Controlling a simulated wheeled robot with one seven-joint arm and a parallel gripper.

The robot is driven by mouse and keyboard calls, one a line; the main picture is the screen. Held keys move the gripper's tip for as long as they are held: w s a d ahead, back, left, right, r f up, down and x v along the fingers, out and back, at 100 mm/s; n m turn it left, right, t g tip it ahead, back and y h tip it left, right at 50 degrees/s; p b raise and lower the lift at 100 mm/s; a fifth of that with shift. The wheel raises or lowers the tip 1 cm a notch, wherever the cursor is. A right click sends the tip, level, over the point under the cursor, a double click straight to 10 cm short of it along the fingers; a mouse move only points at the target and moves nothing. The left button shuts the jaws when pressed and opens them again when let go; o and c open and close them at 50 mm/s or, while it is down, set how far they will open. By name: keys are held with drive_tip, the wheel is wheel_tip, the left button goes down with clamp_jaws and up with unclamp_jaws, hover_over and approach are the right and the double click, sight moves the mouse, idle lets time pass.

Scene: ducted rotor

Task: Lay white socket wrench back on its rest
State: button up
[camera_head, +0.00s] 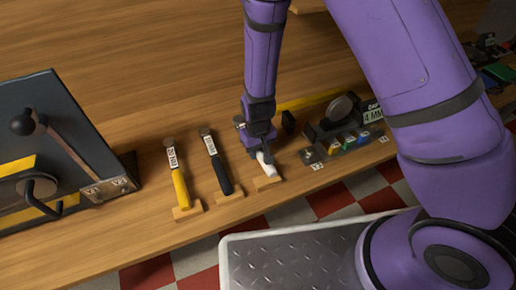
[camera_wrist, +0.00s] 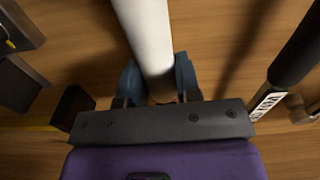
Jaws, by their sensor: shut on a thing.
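The white socket wrench (camera_head: 267,168) is in my gripper (camera_head: 260,146), with its white handle pointing toward the front edge of the bench. In the wrist view the white handle (camera_wrist: 147,35) passes between the two blue-grey fingertips (camera_wrist: 158,82), which are shut on it. A small wooden rest (camera_head: 267,183) is under the front end of the handle. I cannot tell whether the handle touches it or hangs just above. My gripper hides most of the wrench's head end.
Left of my gripper lie a black-handled wrench (camera_head: 221,174) and a yellow-handled wrench (camera_head: 180,189) on wooden rests. Right stands a dark holder (camera_head: 325,130) with several coloured labelled pieces. A dark panel with a hook (camera_head: 60,130) stands far left.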

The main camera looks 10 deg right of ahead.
drive_tip(key=shift+f, duration=0.2)
drive_tip(key=o, duration=1.1)
